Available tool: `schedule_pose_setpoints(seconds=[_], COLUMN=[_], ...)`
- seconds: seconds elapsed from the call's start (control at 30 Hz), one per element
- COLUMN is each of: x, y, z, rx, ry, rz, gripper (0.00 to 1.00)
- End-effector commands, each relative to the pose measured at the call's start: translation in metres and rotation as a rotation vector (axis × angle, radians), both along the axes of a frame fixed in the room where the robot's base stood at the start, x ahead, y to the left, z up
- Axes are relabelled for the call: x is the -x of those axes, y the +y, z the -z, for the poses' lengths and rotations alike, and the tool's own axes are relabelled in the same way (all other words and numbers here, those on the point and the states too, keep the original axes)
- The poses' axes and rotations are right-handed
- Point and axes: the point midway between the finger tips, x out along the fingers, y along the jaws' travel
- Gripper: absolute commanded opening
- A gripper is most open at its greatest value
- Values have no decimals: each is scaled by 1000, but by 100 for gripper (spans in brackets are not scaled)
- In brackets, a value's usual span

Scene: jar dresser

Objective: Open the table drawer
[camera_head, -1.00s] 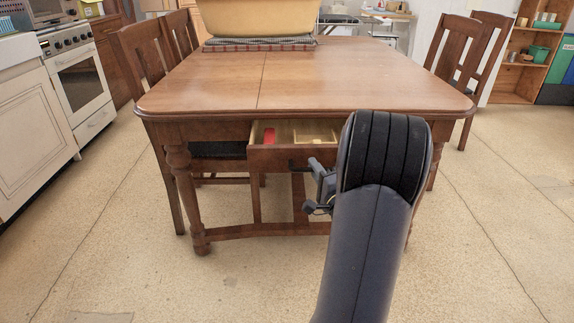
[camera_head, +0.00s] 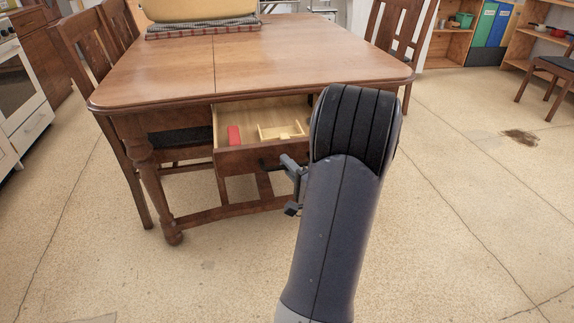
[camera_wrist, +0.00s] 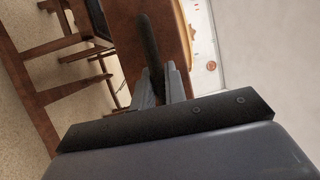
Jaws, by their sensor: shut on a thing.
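The wooden table (camera_head: 250,66) stands ahead in the head view. Its drawer (camera_head: 240,160) is pulled out from under the table's front edge. A red object (camera_head: 234,135) and a pale wooden divider piece (camera_head: 281,131) lie inside it. My gripper (camera_head: 285,162) is at the drawer's front, partly hidden by my arm. In the wrist view my gripper (camera_wrist: 160,88) is shut on a dark bar handle (camera_wrist: 151,55) on the drawer's brown front (camera_wrist: 125,40). The drawer's right part is hidden behind my arm.
Wooden chairs stand at the table's left (camera_head: 90,70) and back right (camera_head: 393,35). A beige container (camera_head: 200,9) sits on a mat at the table's far end. A white oven (camera_head: 22,95) is at the far left. The floor in front and right is clear.

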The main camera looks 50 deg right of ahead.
Motion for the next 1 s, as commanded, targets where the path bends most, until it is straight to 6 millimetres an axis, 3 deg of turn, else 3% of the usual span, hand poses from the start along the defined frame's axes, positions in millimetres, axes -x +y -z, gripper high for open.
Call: schedule_pose_setpoints(seconds=[0.07, 0.1, 0.37, 0.67, 1.0], x=[2, 2, 1, 4, 53], y=[3, 3, 2, 2, 10], z=[2, 3, 2, 2, 9], rx=[-7, -7, -5, -5, -9], ry=[4, 4, 3, 3, 3], rz=[-5, -5, -3, 0, 5], gripper=[0, 14, 34, 34, 34])
